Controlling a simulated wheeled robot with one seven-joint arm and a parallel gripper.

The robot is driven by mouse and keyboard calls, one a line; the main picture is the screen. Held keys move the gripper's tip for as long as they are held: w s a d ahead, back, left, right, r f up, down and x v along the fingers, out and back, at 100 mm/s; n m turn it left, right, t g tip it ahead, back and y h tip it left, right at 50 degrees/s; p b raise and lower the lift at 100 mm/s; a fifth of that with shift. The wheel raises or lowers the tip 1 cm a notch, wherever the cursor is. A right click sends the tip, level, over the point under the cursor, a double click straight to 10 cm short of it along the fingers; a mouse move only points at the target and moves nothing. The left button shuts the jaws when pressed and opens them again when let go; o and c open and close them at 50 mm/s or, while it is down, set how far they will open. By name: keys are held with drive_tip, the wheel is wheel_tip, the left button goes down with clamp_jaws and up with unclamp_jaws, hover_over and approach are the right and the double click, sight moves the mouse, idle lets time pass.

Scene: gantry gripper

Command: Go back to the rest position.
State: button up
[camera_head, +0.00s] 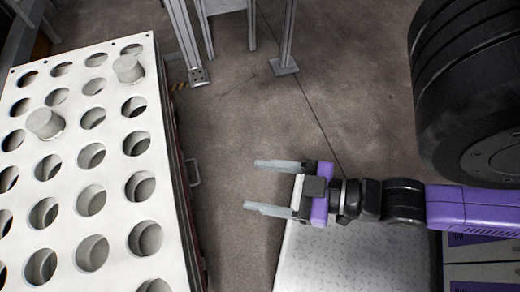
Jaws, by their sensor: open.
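My gripper (262,186) is in the lower middle of the head view, at the end of my purple and black arm. Its two grey fingers are spread apart, point left, and have nothing between them. It is above the floor and the edge of a metal plate, to the right of the white perforated rack (117,188) and apart from it. Two grey cylinders stand in the rack, one near the top (128,68) and one at the left (46,123).
The rack has rows of round holes and a side handle (194,172). Metal frame posts (287,38) stand on the floor at the top. A large black tire-like object (470,95) is at the upper right. A treaded metal plate (335,262) lies below my arm. Bare concrete floor (340,110) is open in the middle.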

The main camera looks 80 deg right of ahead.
drive_tip(key=shift+s+r, duration=0.1)
drive_tip(key=shift+r, duration=0.05)
wheel_tip(320, 180, up, 22)
drive_tip(key=p, duration=2.2)
drive_tip(key=shift+r+p, duration=0.25)
drive_tip(key=shift+p, duration=0.05)
